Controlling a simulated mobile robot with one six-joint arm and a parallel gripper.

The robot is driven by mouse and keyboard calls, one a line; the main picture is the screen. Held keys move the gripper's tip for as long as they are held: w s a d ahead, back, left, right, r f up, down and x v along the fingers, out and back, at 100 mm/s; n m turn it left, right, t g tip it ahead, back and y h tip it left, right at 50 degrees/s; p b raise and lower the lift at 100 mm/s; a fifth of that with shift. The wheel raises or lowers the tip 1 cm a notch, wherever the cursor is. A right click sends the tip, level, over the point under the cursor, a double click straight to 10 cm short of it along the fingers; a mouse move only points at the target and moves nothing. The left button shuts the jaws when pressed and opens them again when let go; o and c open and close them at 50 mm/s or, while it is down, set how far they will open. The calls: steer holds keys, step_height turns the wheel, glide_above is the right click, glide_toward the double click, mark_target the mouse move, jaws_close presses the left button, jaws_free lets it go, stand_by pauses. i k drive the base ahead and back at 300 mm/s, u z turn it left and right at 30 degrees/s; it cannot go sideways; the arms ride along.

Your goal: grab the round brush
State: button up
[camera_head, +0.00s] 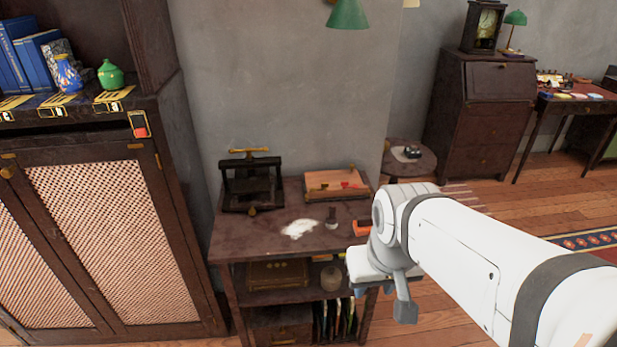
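My gripper (385,292) is at the end of my white arm, to the right of and nearer than the table's right edge. It is apart from the small object. Its fingers are mostly hidden by the wrist, so I cannot tell whether they are open or shut.
A black press (252,184) and a shallow wooden tray (336,185) stand at the table's back. An orange-red object (361,228) lies by its right edge. A cabinet (95,215) is at left. A round stool (425,160) stands behind my arm. Wooden floor shows at right.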

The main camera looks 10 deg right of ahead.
mark_target(332, 219)
steer(key=z, duration=0.05)
steer(key=i, duration=1)
steer(key=u, duration=0.05)
